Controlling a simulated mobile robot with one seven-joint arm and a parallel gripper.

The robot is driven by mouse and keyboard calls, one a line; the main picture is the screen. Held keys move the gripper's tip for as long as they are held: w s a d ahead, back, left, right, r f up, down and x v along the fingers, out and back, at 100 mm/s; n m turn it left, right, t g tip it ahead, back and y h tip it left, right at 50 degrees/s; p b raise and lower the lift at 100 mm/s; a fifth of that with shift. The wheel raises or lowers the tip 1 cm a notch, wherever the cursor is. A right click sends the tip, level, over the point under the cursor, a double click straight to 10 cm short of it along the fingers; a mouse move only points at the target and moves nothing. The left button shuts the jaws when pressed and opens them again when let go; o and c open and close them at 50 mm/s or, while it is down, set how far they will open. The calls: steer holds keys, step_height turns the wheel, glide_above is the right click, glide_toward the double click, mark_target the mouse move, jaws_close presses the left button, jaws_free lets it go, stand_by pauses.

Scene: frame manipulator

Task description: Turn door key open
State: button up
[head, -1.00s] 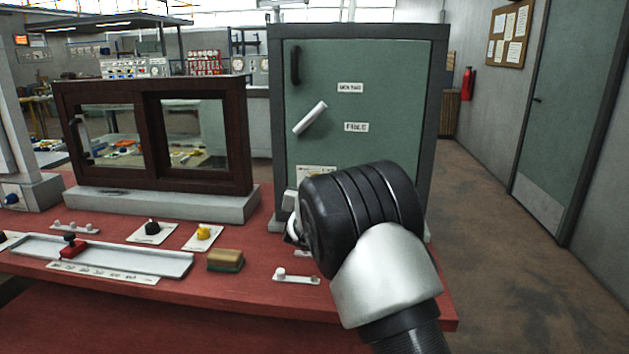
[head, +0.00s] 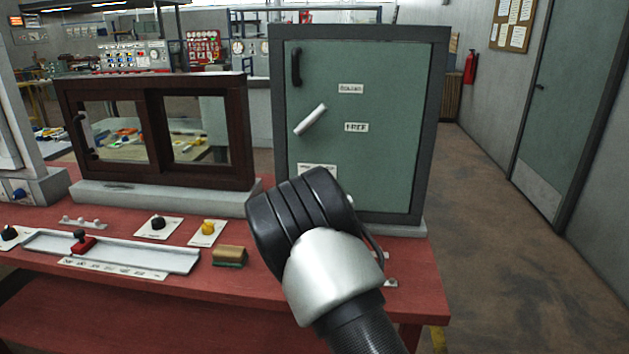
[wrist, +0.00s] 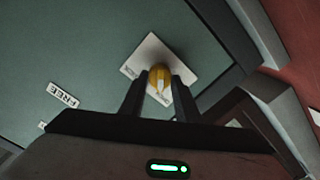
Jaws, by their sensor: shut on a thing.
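The green door (head: 385,95) stands upright in a grey frame at the centre right of the head view. It has a dark handle (head: 295,67) at its upper left and a white lever (head: 310,119) set at a slant. In the wrist view a yellow key (wrist: 161,76) sits on a white square plate (wrist: 185,57) on the door. My gripper (wrist: 158,92) has its two dark fingers shut on the key, one on each side. In the head view my arm hides the gripper and key; only the plate's top edge (head: 317,168) shows.
A brown-framed sliding window (head: 154,88) stands left of the door. On the red table (head: 120,212) lie a slider track (head: 140,252), a black knob (head: 158,223), a yellow button (head: 208,227) and a sponge (head: 229,256). Open floor (head: 500,270) lies to the right.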

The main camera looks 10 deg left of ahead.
steer(key=shift+n, duration=0.5)
steer(key=o, duration=1)
steer(key=shift+o, duration=0.2)
steer(key=s+r+p, duration=0.1)
steer(key=s, duration=1.6)
steer(key=shift+s+a, duration=0.2)
steer(key=shift+a, duration=0.1)
